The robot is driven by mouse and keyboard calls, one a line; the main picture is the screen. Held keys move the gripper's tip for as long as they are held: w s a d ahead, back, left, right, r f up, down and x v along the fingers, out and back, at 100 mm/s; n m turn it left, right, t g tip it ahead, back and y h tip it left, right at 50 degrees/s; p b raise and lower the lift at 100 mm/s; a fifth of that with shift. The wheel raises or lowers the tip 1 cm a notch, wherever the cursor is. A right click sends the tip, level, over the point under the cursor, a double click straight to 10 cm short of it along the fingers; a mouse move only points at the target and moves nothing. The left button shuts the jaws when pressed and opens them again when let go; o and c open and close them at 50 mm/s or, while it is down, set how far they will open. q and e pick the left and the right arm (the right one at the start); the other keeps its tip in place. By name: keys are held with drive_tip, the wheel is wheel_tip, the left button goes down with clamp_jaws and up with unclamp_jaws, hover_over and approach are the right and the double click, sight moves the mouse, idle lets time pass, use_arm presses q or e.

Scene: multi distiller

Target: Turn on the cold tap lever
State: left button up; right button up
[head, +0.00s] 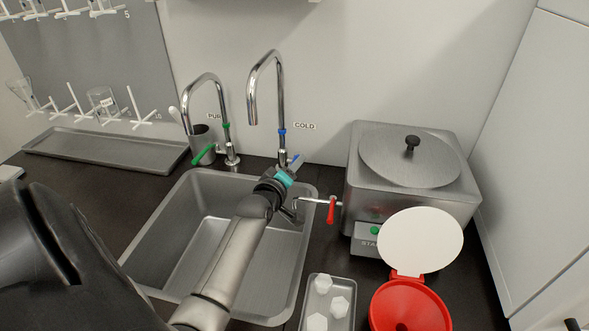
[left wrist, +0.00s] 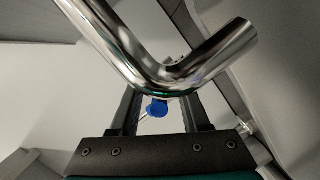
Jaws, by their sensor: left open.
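The cold tap (head: 281,100) is a tall chrome gooseneck with a blue band, standing behind the sink beside a "COLD" label (head: 305,126). Its small blue-marked lever (head: 295,159) is low on the tap, partly hidden by my left gripper (head: 291,168). My left gripper is open at the tap's base, its arm reaching over the sink. In the left wrist view, a blue part of the tap (left wrist: 156,108) shows between the two dark fingers, and the chrome spout (left wrist: 165,72) crosses in front. I cannot tell whether the fingers touch the lever. My right gripper is not in view.
The sink (head: 205,240) lies below my arm. A second tap (head: 224,125) with green parts stands left. A steel distiller (head: 412,185) with a red-handled outlet (head: 331,210) is right. A red container (head: 408,308) and a tray (head: 311,300) of white pieces are in front.

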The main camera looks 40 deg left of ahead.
use_arm(q)
drive_tip(key=shift+w, duration=0.15)
clamp_jaws()
idle(0.4)
idle(1.0)
